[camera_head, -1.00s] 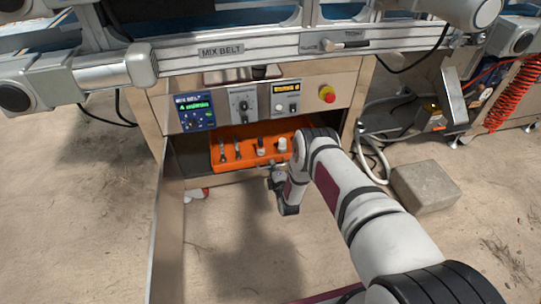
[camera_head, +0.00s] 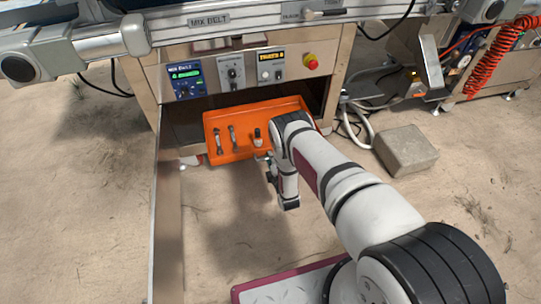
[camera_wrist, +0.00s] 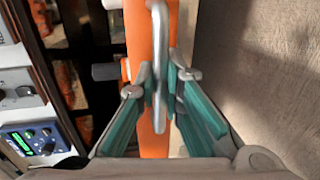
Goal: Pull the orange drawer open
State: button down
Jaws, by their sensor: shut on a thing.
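The orange drawer (camera_head: 243,122) sits under the control panel in the head view, pulled partly out of the cabinet, with several tools lying inside it. In the wrist view the drawer's orange front (camera_wrist: 153,142) runs down the middle, with a grey metal handle (camera_wrist: 159,50) standing out from it. My gripper (camera_wrist: 164,82) has its two teal-padded fingers on either side of the handle, closed on it. In the head view my gripper (camera_head: 268,160) is at the drawer's front, and my arm hides the drawer's right part.
A control panel (camera_head: 235,75) with a screen, dials and a red button (camera_head: 311,62) is above the drawer. An open cabinet door (camera_head: 167,220) stands at the left. A grey block (camera_head: 406,150) lies on the ground at the right. The sandy ground before the drawer is clear.

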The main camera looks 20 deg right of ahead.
jog(key=shift+s, duration=0.35)
jog(key=c, duration=2)
grip_release()
jog(key=shift+o, duration=0.2)
jog(key=v, duration=1.2)
